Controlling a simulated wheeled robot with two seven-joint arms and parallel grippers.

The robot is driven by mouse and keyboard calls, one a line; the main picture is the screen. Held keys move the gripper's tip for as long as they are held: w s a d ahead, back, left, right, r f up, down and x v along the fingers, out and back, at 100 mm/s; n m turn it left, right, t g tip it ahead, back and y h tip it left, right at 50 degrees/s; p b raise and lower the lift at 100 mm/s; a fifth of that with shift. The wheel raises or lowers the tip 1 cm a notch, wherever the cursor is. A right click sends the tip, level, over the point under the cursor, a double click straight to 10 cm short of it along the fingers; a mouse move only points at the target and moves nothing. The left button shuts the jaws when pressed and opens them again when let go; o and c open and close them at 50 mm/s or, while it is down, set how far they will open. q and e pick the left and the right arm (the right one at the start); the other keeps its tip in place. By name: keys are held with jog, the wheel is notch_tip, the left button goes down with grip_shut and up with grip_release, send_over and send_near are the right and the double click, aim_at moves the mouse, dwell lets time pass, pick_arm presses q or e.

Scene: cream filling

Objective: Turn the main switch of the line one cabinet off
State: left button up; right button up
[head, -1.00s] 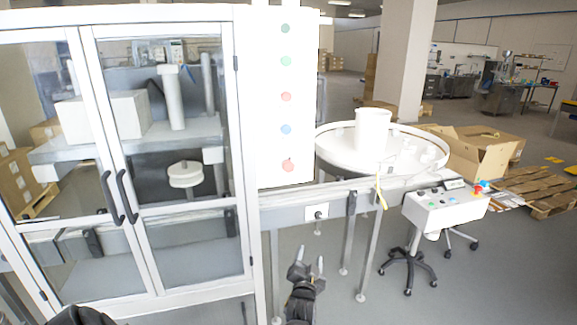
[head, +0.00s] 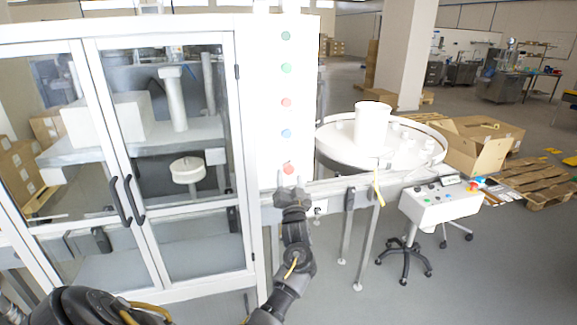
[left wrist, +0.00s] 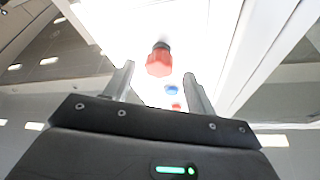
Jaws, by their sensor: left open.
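The line one cabinet shows a tall white panel (head: 268,110) with green, red and blue buttons in a column. The lowest is a red switch (head: 289,169), which I take as the main switch. In the left wrist view the red switch (left wrist: 160,62) has a dark collar and stands out from the panel. My left gripper (head: 293,180) is open and empty, just below and in front of it. In the left wrist view my gripper's fingers (left wrist: 159,82) are on either side of the switch's line, with the switch beyond the tips, apparently not touched. My right gripper is out of view.
Glass cabinet doors (head: 180,150) with dark handles are left of the panel. A conveyor rail (head: 335,188) and a round white table (head: 420,157) are to the right. A wheeled control box (head: 440,205) stands further right. The floor in front is clear.

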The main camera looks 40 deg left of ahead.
aim_at(289, 172)
pick_arm(q)
jog(key=shift+p+x, duration=0.6)
jog(key=shift+x, duration=1.6)
jog(key=shift+c, duration=0.2)
jog(key=c, duration=1)
